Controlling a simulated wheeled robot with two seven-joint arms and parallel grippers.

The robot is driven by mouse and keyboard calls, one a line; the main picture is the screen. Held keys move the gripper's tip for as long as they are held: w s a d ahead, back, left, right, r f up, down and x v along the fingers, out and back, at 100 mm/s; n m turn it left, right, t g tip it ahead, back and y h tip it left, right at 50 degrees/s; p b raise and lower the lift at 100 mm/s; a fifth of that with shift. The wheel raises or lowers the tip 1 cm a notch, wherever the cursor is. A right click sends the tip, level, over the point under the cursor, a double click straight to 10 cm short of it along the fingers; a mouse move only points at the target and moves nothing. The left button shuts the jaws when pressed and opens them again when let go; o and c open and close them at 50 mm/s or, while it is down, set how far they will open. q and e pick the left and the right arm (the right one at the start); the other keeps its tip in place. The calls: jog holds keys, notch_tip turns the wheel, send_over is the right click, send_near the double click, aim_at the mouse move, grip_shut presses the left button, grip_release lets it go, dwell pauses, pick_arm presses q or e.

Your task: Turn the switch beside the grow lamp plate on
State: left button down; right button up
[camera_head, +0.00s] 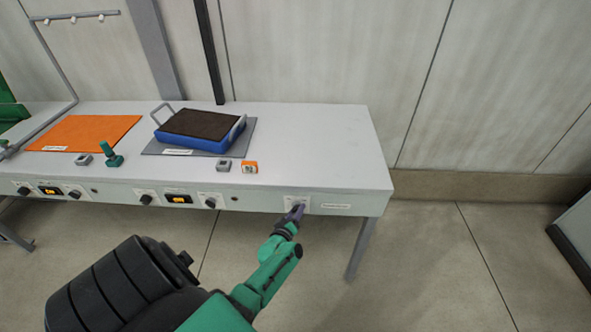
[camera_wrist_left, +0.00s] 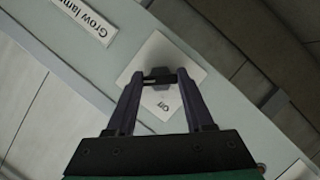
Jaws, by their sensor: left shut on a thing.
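The switch has a white square plate (camera_wrist_left: 188,68) on the bench's front edge; the plate also shows in the head view (camera_head: 305,200). Beside it is the grow lamp plate (camera_head: 336,206), a small label that reads "Grow lamp" in the wrist view (camera_wrist_left: 88,18). My left gripper (camera_head: 297,210) is at the switch. In the wrist view its fingers (camera_wrist_left: 160,78) are shut on the dark switch knob (camera_wrist_left: 158,72), which they partly hide. An "On" mark (camera_wrist_left: 163,106) shows on the plate between the fingers. The knob's exact angle is hard to tell. My right gripper is not in view.
The grey bench (camera_head: 320,140) carries a blue tray (camera_head: 205,130) on a grey mat, an orange mat (camera_head: 85,132), a green-handled item (camera_head: 111,155) and small blocks. Other knobs (camera_head: 146,199) line the front edge to the left.

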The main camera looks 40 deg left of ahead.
pick_arm(q)
jog(key=shift+c, duration=1.4)
grip_release()
jog(key=p+v, duration=0.3)
jog(key=v, duration=1.1)
jog(key=shift+s, duration=0.3)
jog(key=shift+d, duration=0.1)
